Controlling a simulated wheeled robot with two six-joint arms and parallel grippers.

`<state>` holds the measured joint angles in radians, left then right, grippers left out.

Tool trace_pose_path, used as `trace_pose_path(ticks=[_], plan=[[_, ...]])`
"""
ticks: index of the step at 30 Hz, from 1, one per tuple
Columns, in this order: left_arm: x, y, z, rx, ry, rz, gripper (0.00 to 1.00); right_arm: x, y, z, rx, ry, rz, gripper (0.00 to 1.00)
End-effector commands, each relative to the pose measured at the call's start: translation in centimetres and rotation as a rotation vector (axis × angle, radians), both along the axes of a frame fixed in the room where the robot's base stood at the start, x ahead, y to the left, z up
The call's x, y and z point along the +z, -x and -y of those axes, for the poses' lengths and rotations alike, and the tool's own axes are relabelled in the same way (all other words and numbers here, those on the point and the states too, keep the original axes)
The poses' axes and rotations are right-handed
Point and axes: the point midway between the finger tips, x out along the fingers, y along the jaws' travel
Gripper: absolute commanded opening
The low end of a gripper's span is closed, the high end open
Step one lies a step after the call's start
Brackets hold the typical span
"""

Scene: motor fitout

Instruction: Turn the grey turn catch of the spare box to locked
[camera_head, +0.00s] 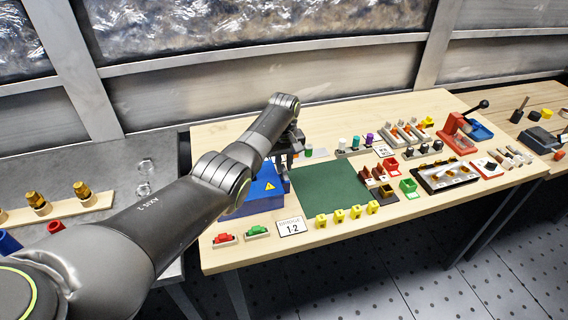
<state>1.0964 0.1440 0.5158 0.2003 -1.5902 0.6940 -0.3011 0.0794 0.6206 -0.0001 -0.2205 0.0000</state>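A blue box (262,188) with a yellow warning triangle stands on the left part of the wooden workbench; I take it to be the spare box. My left arm crosses in front of it and hides its left and rear parts. I cannot make out a grey turn catch. My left gripper (289,157) points down at the box's far right edge, behind the green mat's corner. Its fingers are small and dark, so I cannot tell their opening or whether they touch anything. My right gripper is out of view.
A green mat (335,190) lies right of the box, with several yellow clips along its front edge. A red and a green part (257,231) and a "1-2" card (292,227) lie in front. Small racks and a red press (458,134) fill the right side.

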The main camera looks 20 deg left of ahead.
Motion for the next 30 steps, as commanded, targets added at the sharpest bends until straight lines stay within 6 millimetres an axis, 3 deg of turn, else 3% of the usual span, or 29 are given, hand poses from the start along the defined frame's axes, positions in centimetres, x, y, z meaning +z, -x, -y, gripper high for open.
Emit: trace_pose_path(ticks=[4,17,30], plan=[[0.0,0.0,0.0,0.000,0.000,0.000,0.00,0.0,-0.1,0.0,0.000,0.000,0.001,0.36],[0.1,0.0,0.0,-0.054,0.000,0.000,0.00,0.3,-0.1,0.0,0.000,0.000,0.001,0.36],[0.3,-0.1,0.0,-0.394,0.000,0.000,0.00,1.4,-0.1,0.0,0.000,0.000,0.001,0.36]])
